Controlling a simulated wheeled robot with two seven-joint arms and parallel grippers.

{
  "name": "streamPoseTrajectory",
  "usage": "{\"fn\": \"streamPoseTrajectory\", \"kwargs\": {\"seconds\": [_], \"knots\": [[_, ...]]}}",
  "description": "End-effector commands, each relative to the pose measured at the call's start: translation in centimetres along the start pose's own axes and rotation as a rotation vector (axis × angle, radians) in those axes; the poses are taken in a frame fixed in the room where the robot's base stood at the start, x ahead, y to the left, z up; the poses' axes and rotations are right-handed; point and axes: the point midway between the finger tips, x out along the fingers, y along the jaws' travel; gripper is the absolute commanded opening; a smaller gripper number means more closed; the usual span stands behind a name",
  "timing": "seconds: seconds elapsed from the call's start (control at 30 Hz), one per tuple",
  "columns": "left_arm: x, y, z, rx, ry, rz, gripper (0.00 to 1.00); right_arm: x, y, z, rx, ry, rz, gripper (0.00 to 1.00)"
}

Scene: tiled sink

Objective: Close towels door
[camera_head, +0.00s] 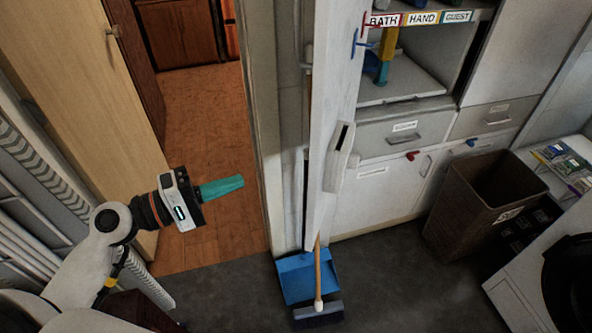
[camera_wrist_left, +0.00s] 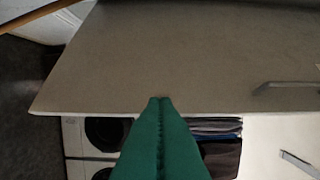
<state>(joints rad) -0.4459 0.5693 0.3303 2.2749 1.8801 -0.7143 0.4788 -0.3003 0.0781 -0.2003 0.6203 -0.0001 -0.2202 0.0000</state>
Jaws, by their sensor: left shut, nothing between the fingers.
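The white towels door (camera_head: 326,100) stands open in the head view and shows nearly edge-on, with a pale handle (camera_head: 340,158) on it. It belongs beside the shelf cabinet labelled BATH, HAND, GUEST (camera_head: 421,18). My left gripper (camera_head: 241,181) has green fingers, shut and empty, pointing right toward the door, left of it and visibly apart in the picture. In the left wrist view the closed fingers (camera_wrist_left: 160,101) overlap the lower edge of a large pale panel (camera_wrist_left: 180,55), seemingly the door; contact cannot be told. My right gripper is not in view.
A blue dustpan (camera_head: 296,277) and a wooden-handled broom (camera_head: 319,270) are on the floor below the door. A brown bin (camera_head: 482,205) stands at the right. A wooden door (camera_head: 85,75) and a doorway are at the left. Dark floor (camera_head: 385,265) is free in front of the cabinet.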

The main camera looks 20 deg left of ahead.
Motion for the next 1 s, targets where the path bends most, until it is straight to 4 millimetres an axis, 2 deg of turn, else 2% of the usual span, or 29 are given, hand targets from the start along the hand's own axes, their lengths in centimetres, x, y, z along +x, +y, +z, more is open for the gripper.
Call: {"fn": "streamPoseTrajectory", "kwargs": {"seconds": [0.1, 0.43, 0.67, 1.0], "knots": [[2.1, -0.6, 0.1, 0.002, 0.0, -0.003, 0.0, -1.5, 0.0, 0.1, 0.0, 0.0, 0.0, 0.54], [9.0, -0.6, 0.1, 0.001, -0.001, -0.002, 0.0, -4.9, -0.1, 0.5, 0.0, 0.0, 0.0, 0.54], [11.0, -0.2, -2.2, -0.001, -0.002, 0.001, 0.0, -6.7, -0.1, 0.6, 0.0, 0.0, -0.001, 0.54], [11.5, 0.1, -2.8, 0.002, -0.003, 0.002, 0.0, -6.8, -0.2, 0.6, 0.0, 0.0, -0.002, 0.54]]}}
